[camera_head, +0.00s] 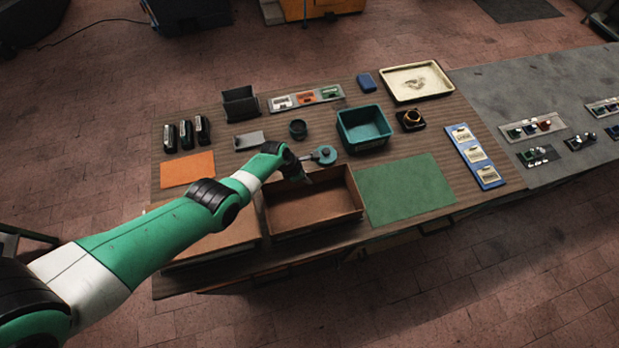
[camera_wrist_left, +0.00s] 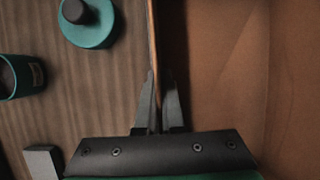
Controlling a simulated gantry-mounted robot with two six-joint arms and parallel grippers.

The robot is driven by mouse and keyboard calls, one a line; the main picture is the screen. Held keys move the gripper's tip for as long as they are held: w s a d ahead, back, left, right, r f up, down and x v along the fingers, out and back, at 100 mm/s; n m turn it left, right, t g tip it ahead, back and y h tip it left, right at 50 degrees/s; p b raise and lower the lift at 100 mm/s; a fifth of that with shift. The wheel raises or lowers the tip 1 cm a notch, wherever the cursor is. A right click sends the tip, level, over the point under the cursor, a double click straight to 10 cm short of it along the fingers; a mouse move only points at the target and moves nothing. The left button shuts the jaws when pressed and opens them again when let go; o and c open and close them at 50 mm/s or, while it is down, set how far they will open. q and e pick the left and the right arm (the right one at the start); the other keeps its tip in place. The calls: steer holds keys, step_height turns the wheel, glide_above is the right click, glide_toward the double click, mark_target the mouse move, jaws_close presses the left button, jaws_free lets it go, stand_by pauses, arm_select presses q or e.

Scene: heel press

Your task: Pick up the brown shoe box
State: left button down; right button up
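The brown shoe box (camera_head: 310,212) stands open and seems empty on the table's front part. In the left wrist view its interior (camera_wrist_left: 225,75) fills the right side. My left gripper (camera_head: 307,181) is at the box's back wall in the head view. In the left wrist view the left gripper (camera_wrist_left: 158,82) has one finger on each side of the thin wall, and both fingers lie close against it. The gripper looks shut on the wall. The box rests level on the table. My right gripper is in neither view.
A brown lid or flat panel (camera_head: 225,236) lies left of the box, partly behind my arm. A green mat (camera_head: 407,190) lies right of it. A teal round tool (camera_head: 324,154) and a teal bin (camera_head: 364,127) stand behind it. An orange sheet (camera_head: 188,169) lies left.

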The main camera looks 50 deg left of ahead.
arm_select(q)
step_height(320, 180, up, 13)
steer(key=p, duration=1.3)
